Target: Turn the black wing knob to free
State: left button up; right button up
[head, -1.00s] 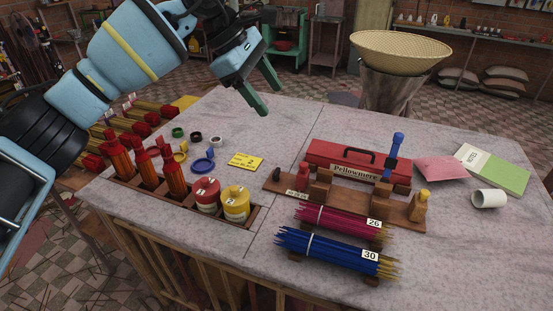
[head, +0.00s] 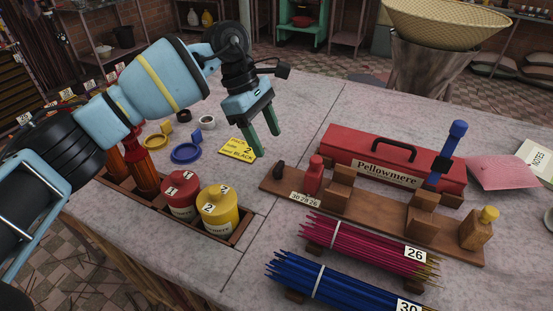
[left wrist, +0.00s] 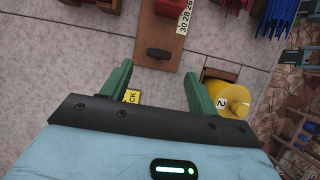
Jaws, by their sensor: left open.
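The black wing knob (head: 279,171) sits at the left end of a wooden board (head: 380,217) on the table. In the left wrist view the knob (left wrist: 159,54) shows as a dark bar lying across the board, ahead of and between my fingers. My left gripper (head: 265,144) is open and empty, with green fingers pointing down, above the table and behind and left of the knob. It also shows in the left wrist view (left wrist: 157,85), and no finger touches the knob there. My right gripper is not in view.
A red Pellowmere box (head: 350,163) stands behind the board. A red piece (head: 314,176) stands beside the knob. Pink sticks (head: 365,245) and blue sticks (head: 335,285) lie in front. Red (head: 180,194) and yellow (head: 218,209) jars stand left. A yellow card (head: 237,149) lies under the gripper.

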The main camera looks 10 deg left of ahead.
aim_at(279, 165)
pick_arm(q)
jog(key=x, duration=0.7)
jog(key=shift+w, duration=0.1)
jog(key=c, duration=1)
jog(key=shift+r+p, duration=0.1)
jog(key=shift+p, duration=0.2)
